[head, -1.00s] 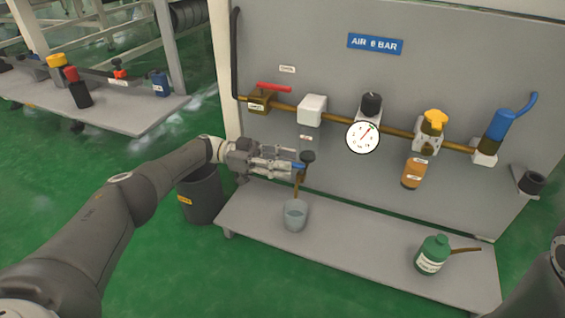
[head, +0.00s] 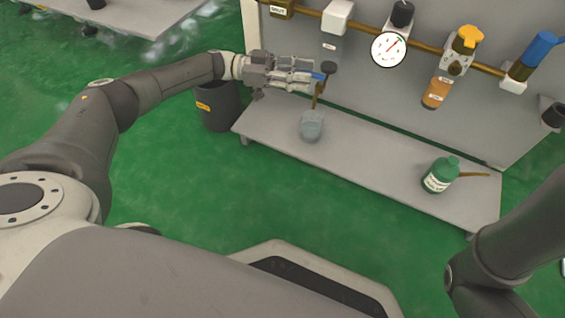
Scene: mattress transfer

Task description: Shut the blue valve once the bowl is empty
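The blue valve (head: 318,76) is a small blue part low on the panel, under the white filter block (head: 338,17). The grey see-through bowl (head: 330,48) hangs between them; whether liquid stands in it is too small to tell. A brown tube (head: 315,102) runs down to a clear cup (head: 311,127) on the shelf. My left gripper (head: 312,76) comes in from the left with its fingertips at the blue valve and partly hides it. I cannot tell whether the fingers are closed on it. My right gripper is out of view; only my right arm shows.
A gauge (head: 389,49), a yellow-capped unit with an amber bowl (head: 436,93) and a blue-handled part (head: 539,48) line the pipe. A green bottle (head: 440,174) stands on the right of the shelf (head: 375,155). A dark bin (head: 219,106) stands left of the shelf.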

